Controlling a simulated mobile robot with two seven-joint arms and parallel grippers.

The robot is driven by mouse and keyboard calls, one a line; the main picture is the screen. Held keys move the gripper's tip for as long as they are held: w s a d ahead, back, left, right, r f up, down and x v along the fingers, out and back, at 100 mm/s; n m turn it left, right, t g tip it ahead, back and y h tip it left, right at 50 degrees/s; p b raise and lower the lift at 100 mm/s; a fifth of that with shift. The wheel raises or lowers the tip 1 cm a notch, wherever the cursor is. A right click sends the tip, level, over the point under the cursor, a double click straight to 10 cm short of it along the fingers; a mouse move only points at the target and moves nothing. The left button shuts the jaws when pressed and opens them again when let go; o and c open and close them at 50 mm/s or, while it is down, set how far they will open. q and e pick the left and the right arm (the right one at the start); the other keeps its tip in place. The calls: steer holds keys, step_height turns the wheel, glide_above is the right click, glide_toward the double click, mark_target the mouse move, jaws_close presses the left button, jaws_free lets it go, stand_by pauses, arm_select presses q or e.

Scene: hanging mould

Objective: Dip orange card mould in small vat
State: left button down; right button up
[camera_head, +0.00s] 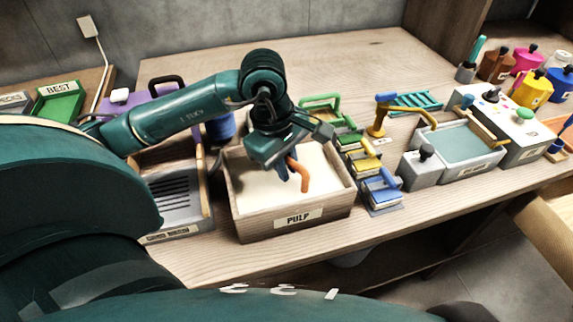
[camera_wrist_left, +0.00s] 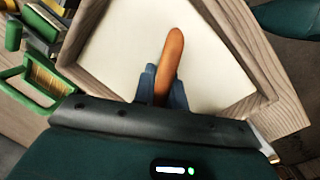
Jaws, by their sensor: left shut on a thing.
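The orange mould shows only as its curved orange handle (camera_head: 303,176), which also shows in the left wrist view (camera_wrist_left: 170,62). My left gripper (camera_head: 287,168) is shut on this handle, with its blue fingers on both sides of it. It is over the wooden vat labelled PULP (camera_head: 262,228), which is filled with pale pulp. In the left wrist view the vat's wooden wall (camera_wrist_left: 243,45) surrounds the pale surface. The card part of the mould is not visible, and I cannot tell whether it lies under the pulp. My right gripper is not in view.
Right of the vat stand a green mould (camera_head: 321,104), a yellow one (camera_head: 366,161) and a blue one (camera_head: 382,189). Further right are a teal rack (camera_head: 415,101) and a grey basin of teal liquid (camera_head: 463,143). A grey slatted tray (camera_head: 178,205) stands close on the left.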

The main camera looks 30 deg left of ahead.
arm_select(q)
steer(key=shift+r+p, duration=1.9)
steer(key=shift+r, duration=1.4)
